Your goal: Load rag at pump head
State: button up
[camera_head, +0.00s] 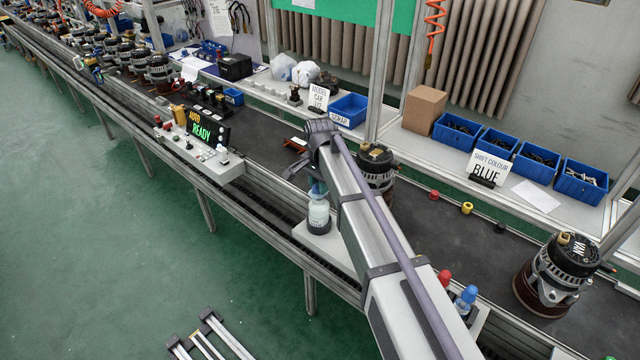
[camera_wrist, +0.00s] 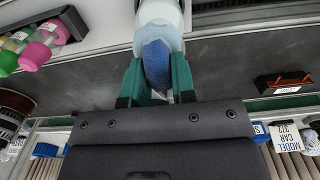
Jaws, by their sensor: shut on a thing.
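A blue rag (camera_wrist: 156,66) sits between the green fingers of my gripper (camera_wrist: 158,60) in the wrist view, and the fingers are shut on it. Just beyond the fingertips is a pale bottle (camera_wrist: 160,14) with a light blue top. The rag overlaps this top in the picture; I cannot tell whether it touches. In the head view the bottle (camera_head: 319,214) stands upright on a light plate at the line's front edge.
An alternator (camera_head: 376,168) stands just behind my arm, another (camera_head: 560,272) at the right. A control box (camera_head: 200,145) reading READY is to the left. Blue bins (camera_head: 457,134) line the back shelf. Bottles with pink (camera_wrist: 47,35) and green caps show left in the wrist view.

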jog(key=shift+r+p, duration=2.65)
jog(key=shift+r, duration=0.45)
